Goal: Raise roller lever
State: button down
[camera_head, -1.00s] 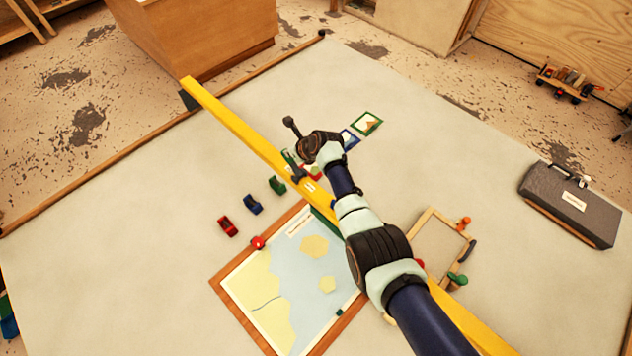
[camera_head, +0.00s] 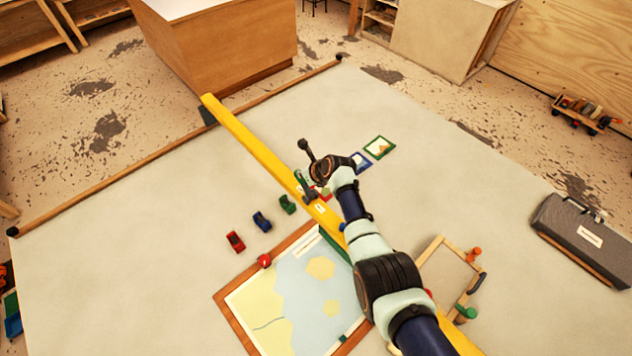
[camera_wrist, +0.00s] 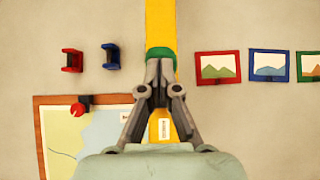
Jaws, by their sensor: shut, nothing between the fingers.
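I see no roller and no lever that I can identify for certain in either view. My gripper (camera_wrist: 160,66) is shut and empty in the wrist view, its fingertips together over a long yellow beam (camera_wrist: 160,20). A green band (camera_wrist: 161,52) crosses the beam just at the fingertips; touching or apart, I cannot tell. In the head view my gripper (camera_head: 307,192) is small and partly hidden by my wrist. It is over the same yellow beam (camera_head: 250,143).
A wooden rod (camera_head: 180,143) with dark ends runs along the table's far left edge. Red (camera_head: 235,241), blue (camera_head: 261,220) and green (camera_head: 287,203) small holders lie left of the beam. A framed map (camera_head: 300,290), picture cards (camera_head: 379,147) and a grey case (camera_head: 585,237) lie around.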

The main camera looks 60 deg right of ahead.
notch_tip(320, 180, up, 11)
jog(key=d+p, duration=0.1)
jog(key=p, duration=0.1)
jog(key=shift+w+r, duration=0.2)
jog(key=shift+w, duration=0.2)
jog(key=w+a+r+n+t, duration=0.1)
jog(key=w+a+r+n, duration=0.15)
jog(key=a+n, duration=0.6)
jog(key=w+a+r+n+y, duration=0.1)
jog(key=w+a+r+n, duration=0.15)
jog(key=a+n, duration=0.6)
jog(key=w+a+r+n+t, duration=0.1)
jog(key=a+r+n, duration=0.3)
jog(key=a, duration=0.9)
jog(key=s+a+r+n+t, duration=0.1)
jog(key=s+a+r+n, duration=0.2)
jog(key=a+n, duration=0.3)
jog(key=s+a+r+n+t+y, duration=0.1)
jog(key=s+a+r+n, duration=0.2)
jog(key=s+a+n, duration=0.3)
jog(key=s+a+r+n+t+p, duration=0.1)
jog(key=s+a+r+n, duration=0.2)
jog(key=s+a+n, duration=0.2)
jog(key=a+n, duration=0.2)
jog(key=a, duration=0.1)
jog(key=shift+s+a+y, duration=0.15)
jog(key=shift+s+y, duration=0.05)
jog(key=shift+y, duration=0.2)
